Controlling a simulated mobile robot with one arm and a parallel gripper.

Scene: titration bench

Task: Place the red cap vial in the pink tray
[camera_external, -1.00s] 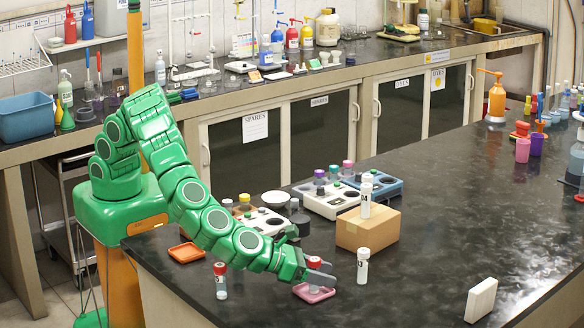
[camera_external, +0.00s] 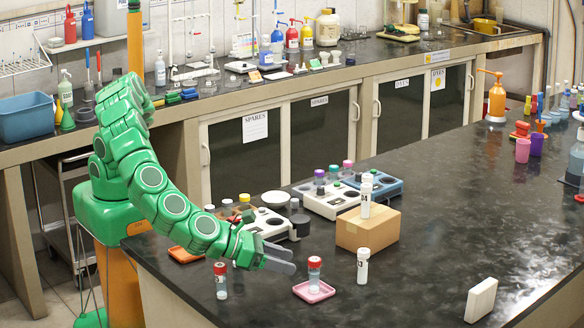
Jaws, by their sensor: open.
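A red cap vial (camera_external: 314,275) stands upright on the pink tray (camera_external: 301,291) near the front edge of the dark bench. My gripper (camera_external: 286,260) is open and empty, to the left of this vial and apart from it, with its fingers pointing right. A second red cap vial (camera_external: 220,281) stands upright on the bench to the left, below my arm. My arm hides part of the bench between the orange tray (camera_external: 184,254) and the gripper.
A white-capped vial (camera_external: 362,266) stands right of the pink tray. Behind it, a cardboard box (camera_external: 368,230) carries another white vial (camera_external: 366,196). Racks (camera_external: 330,199) with capped vials stand behind. A white block (camera_external: 481,300) stands at right. The bench's right middle is clear.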

